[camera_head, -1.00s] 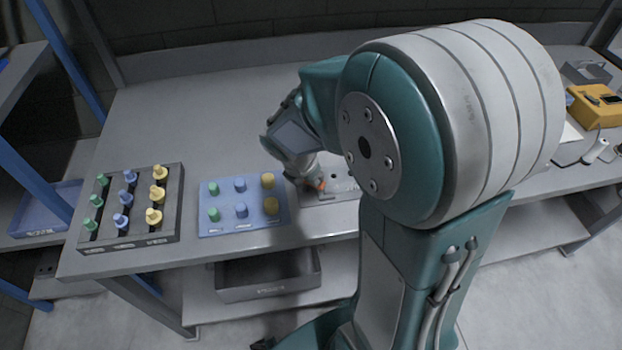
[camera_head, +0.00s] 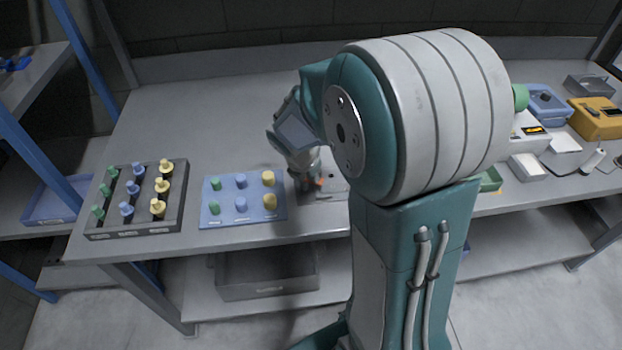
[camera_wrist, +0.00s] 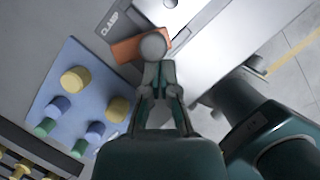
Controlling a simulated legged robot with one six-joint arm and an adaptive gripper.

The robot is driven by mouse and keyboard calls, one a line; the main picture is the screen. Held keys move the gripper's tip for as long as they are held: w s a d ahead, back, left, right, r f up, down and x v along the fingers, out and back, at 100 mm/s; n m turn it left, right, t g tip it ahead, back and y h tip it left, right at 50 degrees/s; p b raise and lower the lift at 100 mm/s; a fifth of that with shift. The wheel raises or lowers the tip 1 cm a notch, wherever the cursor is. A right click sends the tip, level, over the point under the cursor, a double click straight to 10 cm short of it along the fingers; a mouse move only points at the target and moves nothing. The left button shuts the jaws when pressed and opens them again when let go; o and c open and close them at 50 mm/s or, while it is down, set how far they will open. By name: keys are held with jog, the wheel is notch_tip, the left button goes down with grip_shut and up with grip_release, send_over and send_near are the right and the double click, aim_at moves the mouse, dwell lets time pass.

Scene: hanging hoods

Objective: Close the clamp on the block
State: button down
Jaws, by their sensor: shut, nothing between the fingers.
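The clamp's grey base plate (camera_wrist: 110,22), marked CLAMP, lies at the top of the wrist view. An orange part (camera_wrist: 128,50) with a round grey knob (camera_wrist: 153,46) sits beside the plate. My gripper (camera_wrist: 160,70) is shut and empty, its fingertips right at the knob; I cannot tell whether they touch it. In the head view the clamp plate (camera_head: 334,187) shows near the table's front edge, with my gripper (camera_head: 306,184) low over its left side. My arm hides part of the clamp. I cannot clearly make out the block.
A blue board (camera_head: 225,213) with several coloured knobs lies left of the clamp. A dark rack (camera_head: 130,229) of coloured pegs stands farther left. A green tray (camera_head: 491,180), an orange box (camera_head: 597,120) and a blue bin (camera_head: 548,103) are on the right. The table behind the rack is clear.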

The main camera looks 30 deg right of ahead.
jog(key=shift+d+n, duration=0.25)
jog(key=shift+n, duration=0.25)
jog(key=shift+w+d, duration=0.25)
jog(key=shift+d, duration=0.25)
dwell(0.4)
dwell(0.4)
